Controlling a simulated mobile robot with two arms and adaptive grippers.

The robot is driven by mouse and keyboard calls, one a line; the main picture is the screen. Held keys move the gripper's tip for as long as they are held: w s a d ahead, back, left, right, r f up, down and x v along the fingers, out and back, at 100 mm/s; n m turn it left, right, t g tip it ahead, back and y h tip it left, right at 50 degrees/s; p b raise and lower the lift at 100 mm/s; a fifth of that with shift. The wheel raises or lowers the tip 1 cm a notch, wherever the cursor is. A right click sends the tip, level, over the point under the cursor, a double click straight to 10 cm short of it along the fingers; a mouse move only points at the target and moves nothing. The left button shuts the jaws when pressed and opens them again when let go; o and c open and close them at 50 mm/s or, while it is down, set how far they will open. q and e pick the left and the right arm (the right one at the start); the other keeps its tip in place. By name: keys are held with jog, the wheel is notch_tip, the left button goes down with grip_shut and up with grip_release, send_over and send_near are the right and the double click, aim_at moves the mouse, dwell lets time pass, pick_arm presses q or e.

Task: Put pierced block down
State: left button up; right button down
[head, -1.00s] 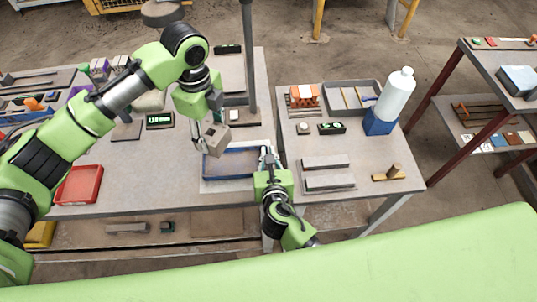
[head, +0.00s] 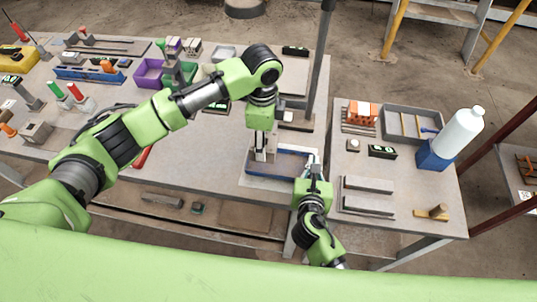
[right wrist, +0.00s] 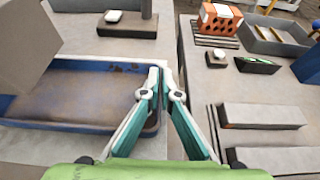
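The pierced block (right wrist: 28,48) is a plain grey-brown block at the upper left of the right wrist view, close to the camera and tilted. My left gripper (head: 262,150) is shut on it over the blue tray; its fingers point down and the block's holes cannot be made out. The blue tray (right wrist: 75,128) has a worn brown floor and lies on the main table; it also shows in the head view (head: 284,181). My right gripper (right wrist: 162,78) is at the tray's right end, its fingertips almost together with the tray's right wall between them.
The side table at right holds an orange hollow brick (head: 363,113), a grey tray (head: 405,139), grey bars (head: 368,184) and a white bottle (head: 462,130). A post (head: 322,60) stands behind the blue tray. The table left of the tray is mostly clear.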

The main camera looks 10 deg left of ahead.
pick_arm(q)
jog(key=shift+f, duration=2.85)
jog(key=shift+f, duration=0.3)
jog(key=o, duration=1.4)
jog(key=shift+c, duration=0.2)
notch_tip(320, 180, up, 13)
jog(key=shift+f, duration=0.2)
pick_arm(e)
jog(key=c, duration=2.2)
grip_release()
